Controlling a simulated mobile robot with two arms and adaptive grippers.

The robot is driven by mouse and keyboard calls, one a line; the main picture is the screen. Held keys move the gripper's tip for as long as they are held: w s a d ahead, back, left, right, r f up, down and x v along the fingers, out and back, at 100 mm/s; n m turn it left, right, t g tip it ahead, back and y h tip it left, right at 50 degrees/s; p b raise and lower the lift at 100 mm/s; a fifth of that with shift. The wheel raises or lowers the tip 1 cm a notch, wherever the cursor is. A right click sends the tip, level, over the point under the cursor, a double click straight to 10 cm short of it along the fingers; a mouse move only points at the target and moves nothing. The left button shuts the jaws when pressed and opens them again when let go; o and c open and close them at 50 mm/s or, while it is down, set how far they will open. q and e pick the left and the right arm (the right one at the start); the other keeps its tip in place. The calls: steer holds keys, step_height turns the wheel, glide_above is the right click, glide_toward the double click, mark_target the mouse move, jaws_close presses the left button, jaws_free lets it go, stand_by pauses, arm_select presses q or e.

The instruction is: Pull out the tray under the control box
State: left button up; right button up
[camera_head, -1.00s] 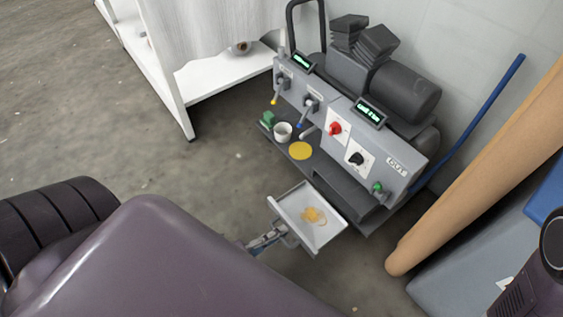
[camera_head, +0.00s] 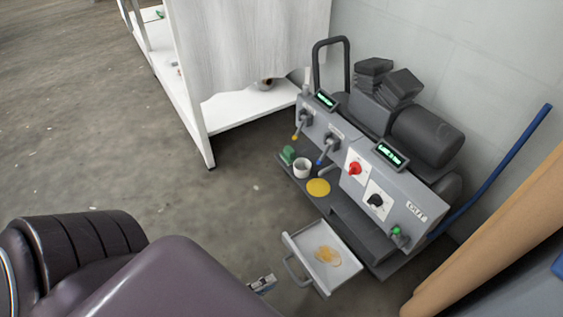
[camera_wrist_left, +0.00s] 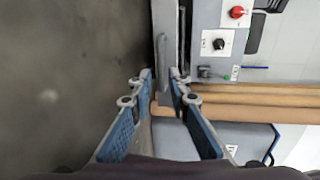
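The tray (camera_head: 347,277) is a shallow light-grey drawer with yellowish pieces inside. It sticks out from under the grey control box (camera_head: 357,205). Its bar handle (camera_head: 292,274) is on its left-hand front side. My left gripper (camera_head: 264,284) is just left of the handle, with a small gap between them. In the left wrist view its two blue-padded fingers (camera_wrist_left: 157,85) are apart, with nothing clearly held between them. The narrow grey tray edge (camera_wrist_left: 166,25) shows ahead of them. My right gripper is not in view.
A white cup (camera_head: 303,168), a green block (camera_head: 287,155) and a yellow disc (camera_head: 318,187) are on the machine's lower shelf. A white shelf unit (camera_head: 255,108) stands at left. A large tan roll (camera_head: 490,240) stands at right. The floor at left is clear.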

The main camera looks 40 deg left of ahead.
arm_select(q)
steer(key=shift+v, duration=1.7)
steer(key=shift+s, duration=0.1)
